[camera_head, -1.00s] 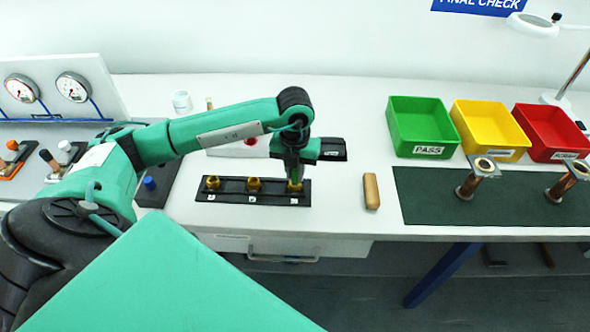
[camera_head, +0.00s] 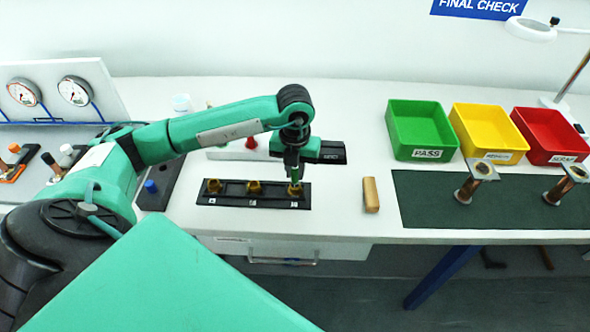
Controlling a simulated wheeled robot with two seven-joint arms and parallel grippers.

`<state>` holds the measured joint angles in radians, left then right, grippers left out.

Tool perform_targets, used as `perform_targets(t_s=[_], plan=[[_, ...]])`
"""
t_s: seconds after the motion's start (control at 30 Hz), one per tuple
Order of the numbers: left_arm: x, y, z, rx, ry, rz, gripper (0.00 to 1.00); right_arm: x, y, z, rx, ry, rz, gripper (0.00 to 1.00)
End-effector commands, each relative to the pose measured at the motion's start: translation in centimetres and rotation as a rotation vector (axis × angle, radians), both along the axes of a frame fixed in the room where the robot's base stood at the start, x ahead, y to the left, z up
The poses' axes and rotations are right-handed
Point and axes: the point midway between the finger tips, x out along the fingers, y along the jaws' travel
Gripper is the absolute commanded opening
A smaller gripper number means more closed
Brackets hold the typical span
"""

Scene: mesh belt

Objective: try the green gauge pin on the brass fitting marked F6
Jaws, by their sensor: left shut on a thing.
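A black rack (camera_head: 235,199) holds three brass fittings in a row: a left one (camera_head: 214,185), a middle one (camera_head: 254,187) and a right one (camera_head: 295,190). The small white labels on the rack's front are too small to read, so I cannot tell which is F6. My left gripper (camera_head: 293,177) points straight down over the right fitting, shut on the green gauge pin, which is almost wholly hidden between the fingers. The fingertips are close to the fitting's top; I cannot tell how far the pin is inside it. My right gripper is out of view.
Green (camera_head: 421,129), yellow (camera_head: 489,133) and red (camera_head: 552,136) bins stand at the back right, behind a dark mat (camera_head: 425,200) with two brass parts.

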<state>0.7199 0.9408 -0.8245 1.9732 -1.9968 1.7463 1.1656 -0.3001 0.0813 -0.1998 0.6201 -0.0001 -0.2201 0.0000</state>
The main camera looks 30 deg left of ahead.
Motion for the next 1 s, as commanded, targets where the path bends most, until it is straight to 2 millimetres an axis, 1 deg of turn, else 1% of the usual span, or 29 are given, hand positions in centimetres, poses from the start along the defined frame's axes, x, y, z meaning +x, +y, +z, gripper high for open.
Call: perform_targets(t_s=[0.1,0.43,0.57,1.0], plan=[[0.0,0.0,0.4,-0.001,-0.001,0.0,0.0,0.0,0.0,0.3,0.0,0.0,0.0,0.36],[0.0,0.0,0.5,0.0,-0.001,0.0,0.0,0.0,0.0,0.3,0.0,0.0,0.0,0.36],[0.0,0.0,0.8,0.0,-0.001,0.0,0.0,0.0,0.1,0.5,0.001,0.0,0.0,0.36],[0.0,0.0,4.3,0.0,-0.001,0.0,0.0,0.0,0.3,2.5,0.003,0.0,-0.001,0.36]])
